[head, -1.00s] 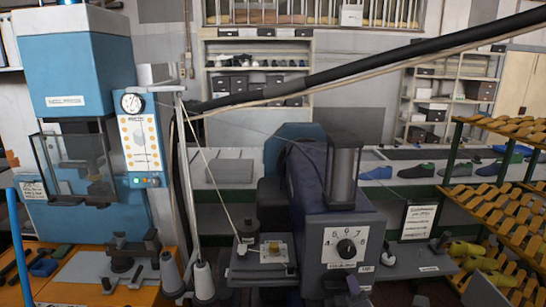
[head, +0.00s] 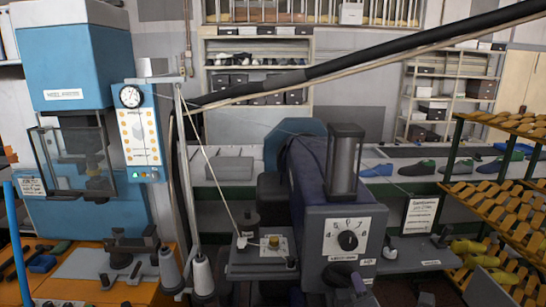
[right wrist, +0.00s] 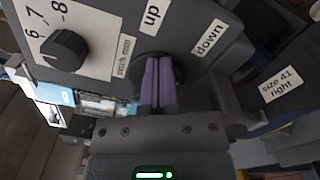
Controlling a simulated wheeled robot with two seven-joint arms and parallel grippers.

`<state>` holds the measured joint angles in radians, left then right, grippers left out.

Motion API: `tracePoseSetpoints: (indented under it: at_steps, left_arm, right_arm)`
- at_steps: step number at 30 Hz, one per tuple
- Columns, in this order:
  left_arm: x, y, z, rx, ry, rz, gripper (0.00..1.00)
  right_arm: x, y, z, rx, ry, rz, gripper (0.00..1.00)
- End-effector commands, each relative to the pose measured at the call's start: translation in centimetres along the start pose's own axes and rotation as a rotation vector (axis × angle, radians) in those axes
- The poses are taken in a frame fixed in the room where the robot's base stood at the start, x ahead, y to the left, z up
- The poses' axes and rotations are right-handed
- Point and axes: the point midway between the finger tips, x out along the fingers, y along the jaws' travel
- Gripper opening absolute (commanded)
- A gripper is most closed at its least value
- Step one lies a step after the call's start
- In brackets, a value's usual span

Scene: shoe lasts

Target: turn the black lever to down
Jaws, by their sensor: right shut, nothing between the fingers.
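My right gripper (right wrist: 159,82) shows in the right wrist view with its two purple fingers together and nothing between them. The fingertips are in front of a dark round hub (right wrist: 178,66) on the grey machine panel, beside the "up" and "down" labels. The black lever cannot be told apart clearly; the fingers cover much of the hub, and I cannot tell whether they touch it. In the head view, dark parts of my right gripper (head: 362,291) show at the bottom edge, below the dial. My left gripper is not in view.
A black dial knob (head: 348,240) with numbers sits above the hub. A "size 41 right" label (right wrist: 282,84) is on a grey surface at the right of the wrist view. Thread cones (head: 203,273) and a blue press (head: 75,60) stand left. Wooden racks (head: 500,205) stand right.

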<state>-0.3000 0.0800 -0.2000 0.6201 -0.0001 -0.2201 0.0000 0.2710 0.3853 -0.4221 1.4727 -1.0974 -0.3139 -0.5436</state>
Motion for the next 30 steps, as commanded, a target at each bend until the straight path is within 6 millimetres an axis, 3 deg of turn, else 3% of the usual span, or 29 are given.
tracePoseSetpoints:
  at_steps: [8, 18, 27, 29, 30]
  left_arm:
    - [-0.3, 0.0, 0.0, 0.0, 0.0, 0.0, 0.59]
    - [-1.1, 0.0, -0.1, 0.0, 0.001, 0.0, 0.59]
    - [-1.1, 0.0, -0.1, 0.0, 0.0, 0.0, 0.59]
    - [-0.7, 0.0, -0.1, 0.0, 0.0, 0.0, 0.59]
    - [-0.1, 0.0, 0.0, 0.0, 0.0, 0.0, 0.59]
  right_arm:
    - [-0.4, -0.2, 0.8, 0.001, 0.001, -0.001, 0.0]
    - [-5.6, -0.2, 0.8, 0.0, 0.001, -0.001, 0.0]
    - [-6.0, -0.2, 0.8, 0.001, 0.0, 0.0, 0.0]
    - [-6.1, -1.0, 0.4, 0.014, 0.003, -0.014, 0.0]
    - [-6.2, -2.4, -0.2, 0.039, 0.009, -0.039, 0.0]
